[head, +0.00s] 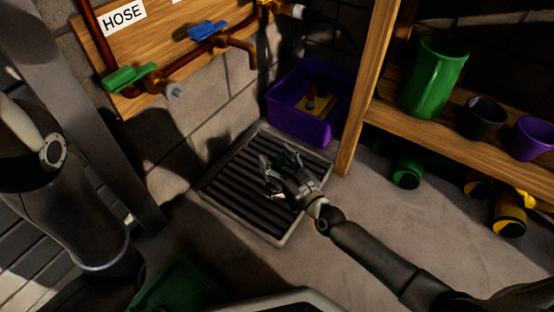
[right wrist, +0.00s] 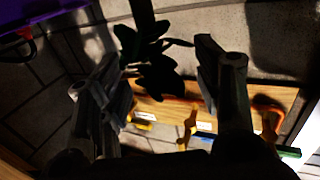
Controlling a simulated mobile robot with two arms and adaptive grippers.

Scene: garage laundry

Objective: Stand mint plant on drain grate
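The drain grate (head: 235,190) lies on the floor against the wall, a pale frame around dark slats. My right gripper (head: 280,172) is over the grate, with its arm coming in from the lower right. The mint plant's dark leaves show in the right wrist view (right wrist: 152,62) between and beyond the two spread fingers, which show a wide gap. In the head view only a small dark green patch shows at the gripper. I see no pot, and I cannot tell whether the plant touches the grate. My left gripper is out of view; only its arm shows at left.
A purple bin (head: 305,127) stands behind the grate, beside a wooden shelf post (head: 366,95). The shelf holds a green jug (head: 432,78) and dark and purple pots. Pipes and taps hang on a board (head: 150,40) above. A green container (head: 175,287) is at the bottom.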

